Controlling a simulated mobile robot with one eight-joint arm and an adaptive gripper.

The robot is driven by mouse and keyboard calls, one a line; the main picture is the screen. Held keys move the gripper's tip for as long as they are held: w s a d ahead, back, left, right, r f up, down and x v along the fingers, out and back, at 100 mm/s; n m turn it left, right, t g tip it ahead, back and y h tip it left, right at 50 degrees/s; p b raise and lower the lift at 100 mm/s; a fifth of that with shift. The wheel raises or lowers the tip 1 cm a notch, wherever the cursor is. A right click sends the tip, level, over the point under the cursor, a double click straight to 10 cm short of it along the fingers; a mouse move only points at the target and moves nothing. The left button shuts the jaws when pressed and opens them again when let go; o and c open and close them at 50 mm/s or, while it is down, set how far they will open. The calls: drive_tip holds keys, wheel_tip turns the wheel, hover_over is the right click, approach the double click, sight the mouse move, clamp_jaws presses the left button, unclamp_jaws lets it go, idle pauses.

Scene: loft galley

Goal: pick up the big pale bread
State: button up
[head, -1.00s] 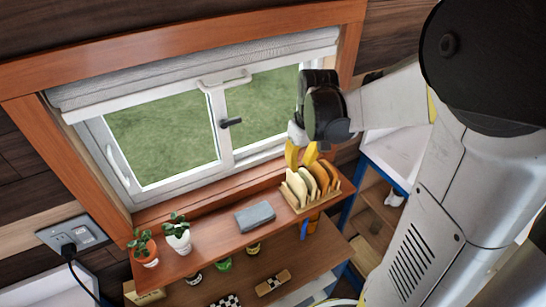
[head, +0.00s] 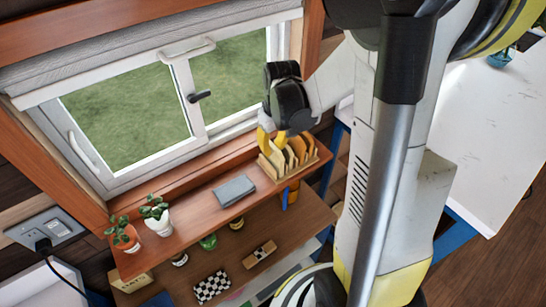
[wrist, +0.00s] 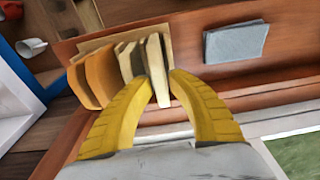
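The big pale bread (wrist: 158,70) is the pale slice at the right end of the row in the wrist view. It stands upright in a wooden rack (wrist: 88,45) on the shelf. My gripper (wrist: 160,78) has its two yellow fingertips close on either side of this slice, with the slice's edge between them. The fingers look open around it; I cannot tell whether they touch it. In the head view my gripper (head: 273,139) is at the left end of the rack (head: 314,162), where the slice is partly hidden.
Darker and browner slices (wrist: 100,78) stand close beside the pale one. A grey block (head: 233,190) lies on the shelf (head: 195,222) beside the rack. Two potted plants (head: 156,218) stand farther left. The window (head: 150,110) is close behind. A lower shelf holds small items.

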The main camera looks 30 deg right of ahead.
drive_tip(key=shift+f+b, duration=0.2)
drive_tip(key=shift+b, duration=0.1)
idle(0.4)
clamp_jaws()
